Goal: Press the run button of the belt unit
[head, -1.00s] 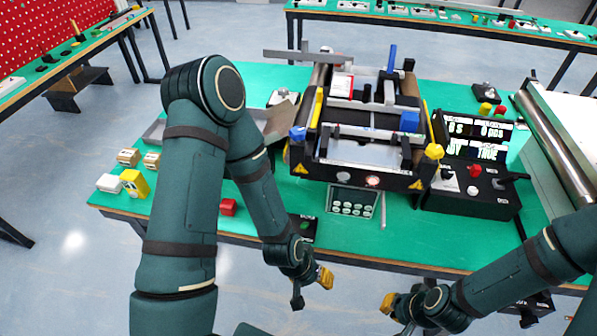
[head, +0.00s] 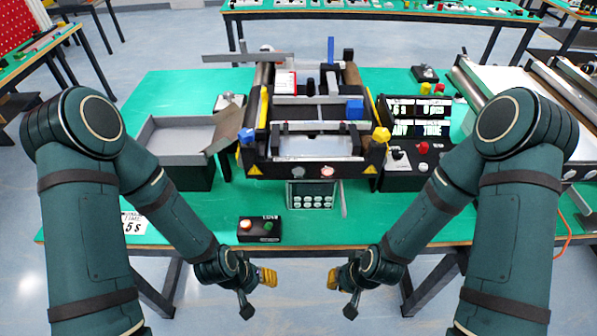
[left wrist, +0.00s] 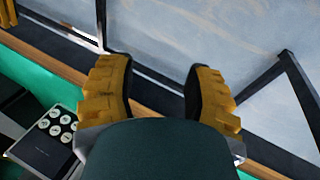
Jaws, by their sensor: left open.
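The belt unit (head: 315,147) stands in the middle of the green table in the head view. A small black button box (head: 259,230) with a whitish-orange button (head: 246,224) and a green button (head: 268,226) lies near the front table edge. My left gripper (head: 257,291) is open and empty in front of that edge, below the box. It also shows in the left wrist view (left wrist: 155,72), fingers apart. My right gripper (head: 341,292) looks open and empty to its right.
A keypad panel (head: 313,195) sits under the belt unit's front; it also shows in the left wrist view (left wrist: 50,135). A grey open tray (head: 175,133) is at left. A black control box with display (head: 415,140) is at right. The front table strip right of the button box is clear.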

